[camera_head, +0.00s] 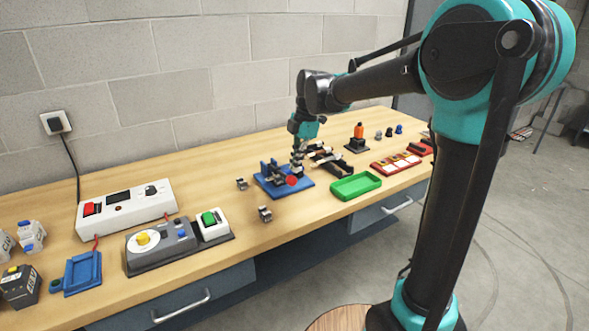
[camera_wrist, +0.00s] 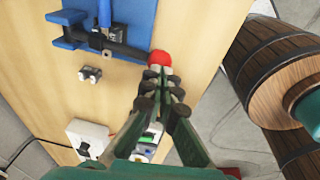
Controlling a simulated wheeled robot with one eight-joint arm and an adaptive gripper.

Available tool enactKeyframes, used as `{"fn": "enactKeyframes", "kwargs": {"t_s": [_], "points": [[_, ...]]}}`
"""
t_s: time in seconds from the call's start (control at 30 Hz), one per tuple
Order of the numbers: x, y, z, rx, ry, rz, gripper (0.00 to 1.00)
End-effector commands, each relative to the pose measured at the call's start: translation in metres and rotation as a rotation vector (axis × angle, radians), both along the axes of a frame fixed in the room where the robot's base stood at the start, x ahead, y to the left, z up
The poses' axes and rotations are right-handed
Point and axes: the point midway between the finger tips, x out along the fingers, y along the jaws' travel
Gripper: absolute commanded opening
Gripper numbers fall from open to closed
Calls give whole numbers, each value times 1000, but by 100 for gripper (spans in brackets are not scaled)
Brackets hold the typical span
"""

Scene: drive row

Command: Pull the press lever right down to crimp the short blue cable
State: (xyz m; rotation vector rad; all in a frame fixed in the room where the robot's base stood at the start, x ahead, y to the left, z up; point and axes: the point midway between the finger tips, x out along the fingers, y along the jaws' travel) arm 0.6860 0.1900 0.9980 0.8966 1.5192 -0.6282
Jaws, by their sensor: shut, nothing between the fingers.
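The press (camera_head: 284,184) has a blue base and stands in the middle of the bench; part of it shows at the top of the wrist view (camera_wrist: 140,22). Its dark lever (camera_wrist: 128,48) ends in a red knob (camera_wrist: 160,58), which also shows low over the base in the head view (camera_head: 291,181). My gripper (camera_wrist: 160,78) is shut and empty, its fingertips right at the knob; I cannot tell whether they touch. In the head view my gripper (camera_head: 297,170) points down at the press. A blue strip stands by the press body; I cannot tell if it is the short cable.
Small metal blocks (camera_head: 265,214) lie left and in front of the press. A green tray (camera_head: 355,186) and a red tray (camera_head: 396,163) lie to the right. A dark control box (camera_head: 160,248) and a white unit (camera_head: 127,206) stand left. Bare wood surrounds the press's front.

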Motion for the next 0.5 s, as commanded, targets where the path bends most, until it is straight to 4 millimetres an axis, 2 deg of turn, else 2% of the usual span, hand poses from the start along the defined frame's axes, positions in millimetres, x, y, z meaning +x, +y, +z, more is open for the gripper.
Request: {"fn": "enactKeyframes", "kwargs": {"t_s": [0.2, 0.5], "points": [[0, 3, -18, 0, 0, 1, 0], [0, 4, -20, 0, 0, 0, 0]]}}
